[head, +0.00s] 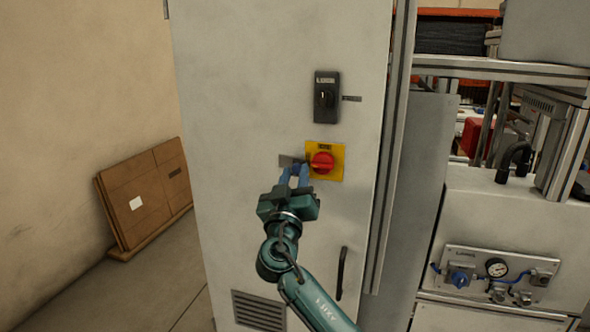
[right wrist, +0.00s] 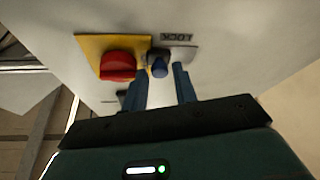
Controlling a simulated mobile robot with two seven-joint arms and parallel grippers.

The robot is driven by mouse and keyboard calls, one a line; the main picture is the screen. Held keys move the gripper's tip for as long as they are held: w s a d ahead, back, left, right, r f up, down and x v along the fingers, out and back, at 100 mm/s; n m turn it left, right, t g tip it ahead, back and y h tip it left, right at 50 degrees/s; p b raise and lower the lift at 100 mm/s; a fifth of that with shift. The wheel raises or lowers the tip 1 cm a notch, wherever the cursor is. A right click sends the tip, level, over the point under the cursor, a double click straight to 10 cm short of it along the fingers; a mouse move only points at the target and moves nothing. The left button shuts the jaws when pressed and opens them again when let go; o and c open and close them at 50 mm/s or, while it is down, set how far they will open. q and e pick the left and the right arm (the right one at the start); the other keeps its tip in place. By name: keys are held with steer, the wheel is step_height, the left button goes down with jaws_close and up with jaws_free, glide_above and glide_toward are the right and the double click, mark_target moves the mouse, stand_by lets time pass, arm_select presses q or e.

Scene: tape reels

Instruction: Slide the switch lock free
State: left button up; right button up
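A red rotary switch (head: 322,162) sits on a yellow plate (head: 337,149) on the cabinet door; both also show in the right wrist view, the red knob (right wrist: 117,66) left of the lock. My left gripper is not in view.
A black door handle (head: 341,273) and a vent (head: 258,311) are lower down. Flattened cardboard (head: 147,194) leans on the left wall. A machine with a gauge panel (head: 493,277) stands at right.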

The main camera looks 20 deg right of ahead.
steer(key=shift+w+d+r, duration=0.1)
steer(key=shift+w+d, duration=0.05)
steer(key=shift+w, duration=0.1)
steer(key=shift+c, duration=0.6)
jaws_close()
